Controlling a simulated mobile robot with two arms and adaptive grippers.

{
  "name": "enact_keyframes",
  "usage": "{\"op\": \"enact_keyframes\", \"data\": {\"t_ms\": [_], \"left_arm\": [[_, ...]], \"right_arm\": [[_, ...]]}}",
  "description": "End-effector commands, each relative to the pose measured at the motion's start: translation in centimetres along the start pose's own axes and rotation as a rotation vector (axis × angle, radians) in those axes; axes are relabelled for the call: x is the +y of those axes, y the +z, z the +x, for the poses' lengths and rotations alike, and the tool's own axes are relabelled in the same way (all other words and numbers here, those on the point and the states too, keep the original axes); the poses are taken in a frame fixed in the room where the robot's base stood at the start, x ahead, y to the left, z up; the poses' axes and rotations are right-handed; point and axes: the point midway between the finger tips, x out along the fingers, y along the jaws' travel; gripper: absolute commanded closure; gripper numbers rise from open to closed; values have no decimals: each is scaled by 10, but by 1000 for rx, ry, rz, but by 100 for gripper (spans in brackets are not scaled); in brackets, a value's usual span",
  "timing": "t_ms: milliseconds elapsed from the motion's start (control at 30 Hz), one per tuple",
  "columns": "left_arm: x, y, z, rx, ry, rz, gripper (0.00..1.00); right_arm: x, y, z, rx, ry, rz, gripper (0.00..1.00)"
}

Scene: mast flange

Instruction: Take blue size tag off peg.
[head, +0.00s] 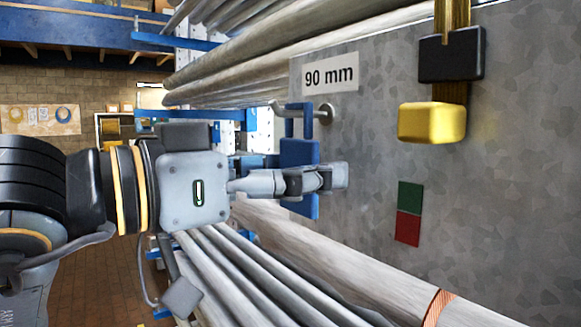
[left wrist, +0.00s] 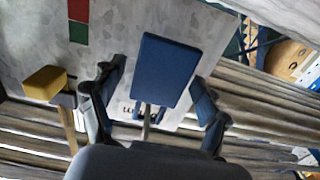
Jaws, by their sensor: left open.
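The blue size tag (head: 299,154) hangs by its loop from a metal peg (head: 326,113) on a grey mottled panel, below a "90 mm" label (head: 330,79). My left gripper (head: 335,177) reaches in from the left, its fingers in front of the tag's lower part in the head view. In the left wrist view the tag (left wrist: 167,70) lies between the two spread fingers (left wrist: 158,82), with a visible gap on the left side. The right finger is close to the tag; contact cannot be told. My right gripper is not in view.
A yellow block (head: 432,123) under a black clamp (head: 452,54) sits to the right on the panel. A green and red patch (head: 408,213) is lower on it. Long pale pipes (head: 255,275) run below and above the gripper. Blue racking (head: 80,32) stands behind.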

Motion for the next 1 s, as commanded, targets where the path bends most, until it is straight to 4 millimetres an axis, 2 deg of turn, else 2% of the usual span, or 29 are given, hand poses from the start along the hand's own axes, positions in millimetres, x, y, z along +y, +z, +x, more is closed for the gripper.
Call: {"op": "enact_keyframes", "data": {"t_ms": [33, 67, 300, 1000], "left_arm": [[0, 0, 0, 0, 0, 0, 25], [0, 0, 0, 0, 0, 0, 31], [0, 0, 0, 0, 0, 0, 80], [0, -17, -1, 1, 0, 0, 81]], "right_arm": [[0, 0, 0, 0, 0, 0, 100], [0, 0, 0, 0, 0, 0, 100], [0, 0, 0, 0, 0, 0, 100], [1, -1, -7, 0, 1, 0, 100]]}}
